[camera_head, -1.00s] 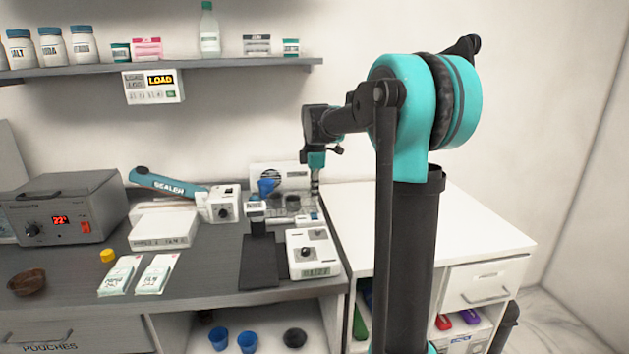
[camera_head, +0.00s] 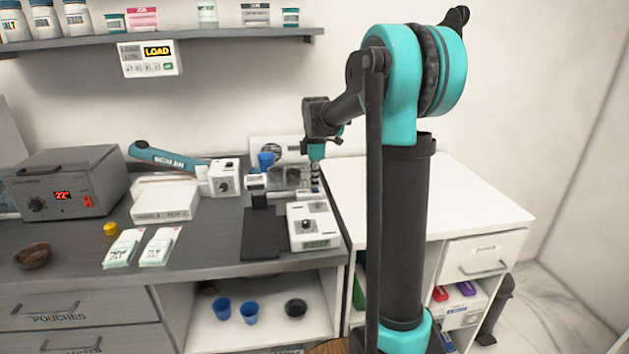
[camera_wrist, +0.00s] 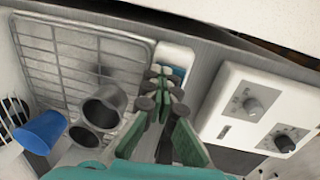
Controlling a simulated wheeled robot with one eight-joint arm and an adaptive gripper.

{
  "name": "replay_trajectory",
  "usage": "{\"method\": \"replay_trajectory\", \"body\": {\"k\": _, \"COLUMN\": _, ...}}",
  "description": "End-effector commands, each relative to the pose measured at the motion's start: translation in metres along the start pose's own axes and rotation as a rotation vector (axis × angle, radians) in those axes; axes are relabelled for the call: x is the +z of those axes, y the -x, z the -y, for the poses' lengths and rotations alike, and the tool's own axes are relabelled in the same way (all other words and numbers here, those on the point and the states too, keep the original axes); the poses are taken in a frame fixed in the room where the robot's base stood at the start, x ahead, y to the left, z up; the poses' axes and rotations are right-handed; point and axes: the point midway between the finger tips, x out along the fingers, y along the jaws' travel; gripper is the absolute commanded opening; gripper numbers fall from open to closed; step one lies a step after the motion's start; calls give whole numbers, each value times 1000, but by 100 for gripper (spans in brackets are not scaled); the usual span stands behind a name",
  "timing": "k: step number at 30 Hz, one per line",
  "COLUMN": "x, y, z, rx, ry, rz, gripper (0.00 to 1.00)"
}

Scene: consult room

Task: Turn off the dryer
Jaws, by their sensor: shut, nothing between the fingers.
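The dryer is probably the grey box (camera_head: 62,183) at the left of the dark bench, with a black knob (camera_head: 36,204), a red display reading 22 and a red switch (camera_head: 88,200); its label is too small to read. My gripper (camera_head: 315,186) is far to the right of that box, low over the rack area at the back of the bench. In the wrist view my gripper (camera_wrist: 166,72) is shut and empty, between a wire rack (camera_wrist: 75,60) and a white device with two knobs (camera_wrist: 262,110). The dryer is not in the wrist view.
Between them stand a sealer with a teal arm (camera_head: 165,156), a white box (camera_head: 165,203) and packets (camera_head: 124,247). A blue cup (camera_wrist: 40,132) and grey cylinders (camera_wrist: 104,105) are beside my gripper. A shelf (camera_head: 215,44) and LOAD panel (camera_head: 150,58) are above. The white counter (camera_head: 465,207) is clear.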

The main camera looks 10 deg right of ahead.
Motion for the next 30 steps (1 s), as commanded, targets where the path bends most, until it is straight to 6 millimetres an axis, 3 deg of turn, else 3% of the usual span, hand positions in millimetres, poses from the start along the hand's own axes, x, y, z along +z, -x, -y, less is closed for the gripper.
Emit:
{"method": "replay_trajectory", "body": {"k": 19, "x": 0, "y": 4, "z": 16, "rx": 0, "ry": 0, "rz": 0, "gripper": 0}}
{"method": "replay_trajectory", "body": {"k": 30, "x": -1, "y": 6, "z": 15, "rx": 0, "ry": 0, "rz": 0, "gripper": 0}}
